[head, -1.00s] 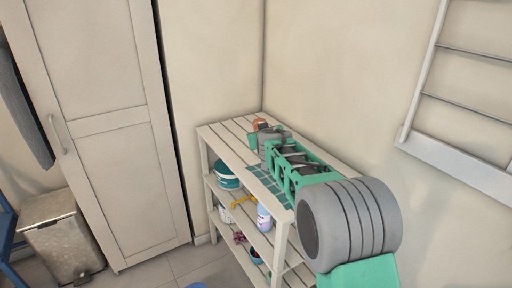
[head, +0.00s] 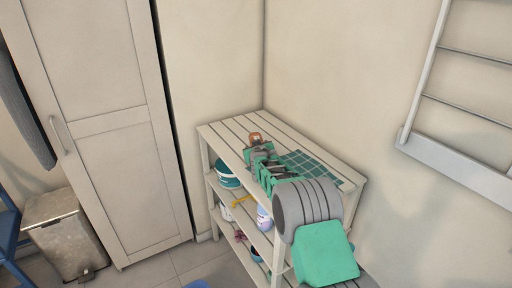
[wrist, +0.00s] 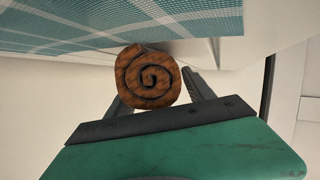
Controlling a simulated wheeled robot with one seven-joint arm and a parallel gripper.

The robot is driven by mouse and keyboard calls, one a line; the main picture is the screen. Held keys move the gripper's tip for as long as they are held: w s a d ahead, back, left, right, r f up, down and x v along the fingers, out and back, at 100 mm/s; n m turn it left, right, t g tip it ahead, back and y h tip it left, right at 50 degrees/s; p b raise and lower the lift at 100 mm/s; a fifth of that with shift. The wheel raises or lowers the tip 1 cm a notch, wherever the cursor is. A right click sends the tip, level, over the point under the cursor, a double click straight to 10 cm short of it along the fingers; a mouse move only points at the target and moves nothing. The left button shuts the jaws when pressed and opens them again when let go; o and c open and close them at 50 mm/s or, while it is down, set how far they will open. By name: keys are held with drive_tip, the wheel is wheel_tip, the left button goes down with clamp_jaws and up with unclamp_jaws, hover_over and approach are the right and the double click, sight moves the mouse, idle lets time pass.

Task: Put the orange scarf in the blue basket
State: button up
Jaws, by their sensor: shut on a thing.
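The orange scarf (wrist: 148,77) is rolled up, its brownish-orange spiral end facing the wrist camera. My gripper (wrist: 152,93) is shut on it, with a dark finger on either side. In the head view the scarf (head: 256,138) shows as a small orange patch at the tip of my gripper (head: 257,147), over the left part of the slatted shelf top. My gripper hides part of it. A small blue patch (head: 197,284) shows at the bottom edge of the head view; I cannot tell whether it is the blue basket.
A teal checked cloth (head: 312,168) lies on the white slatted shelf unit (head: 222,131). Lower shelves hold a teal tub (head: 227,175) and bottles. A tall cabinet (head: 100,130), a metal bin (head: 65,232) and a blue chair (head: 10,245) stand left. A wall rack (head: 455,170) is at right.

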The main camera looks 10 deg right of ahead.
drive_tip(key=shift+f+b, duration=0.2)
drive_tip(key=shift+b, duration=0.2)
drive_tip(key=shift+f, duration=0.1)
drive_tip(key=o, duration=1.3)
drive_tip(key=shift+f, duration=0.1)
drive_tip(key=o, duration=0.3)
drive_tip(key=shift+d, duration=0.1)
